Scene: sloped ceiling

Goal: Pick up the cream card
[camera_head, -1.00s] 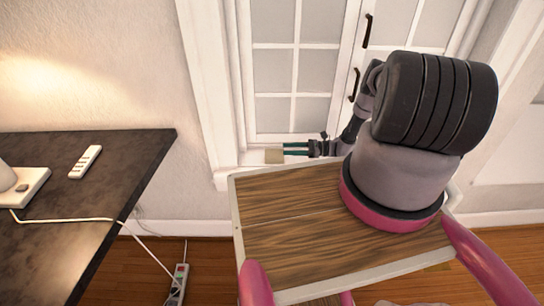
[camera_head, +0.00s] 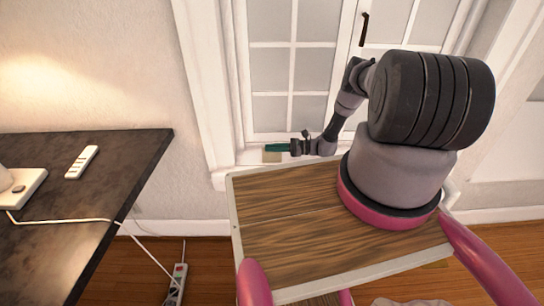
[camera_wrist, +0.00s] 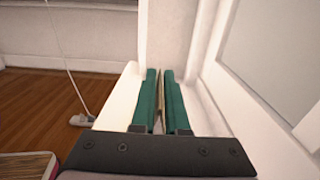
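The cream card (camera_head: 272,157) is a small pale tan piece at the window sill in the head view, with its broad face showing below my fingers. My gripper (camera_head: 278,147) has teal fingers and reaches left along the sill to the card's upper part. In the wrist view, my gripper's fingers (camera_wrist: 160,95) are close together with a thin tan strip, the card (camera_wrist: 160,88), seen edge-on between them. The fingers look shut on it. They hide part of the card. The card appears still at sill height.
The white-framed window (camera_head: 292,70) stands right behind the sill. A dark table (camera_head: 95,195) with a white remote (camera_head: 82,162) is at the left. A power strip (camera_head: 177,283) lies on the wooden floor. Open floor shows left of the sill in the wrist view.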

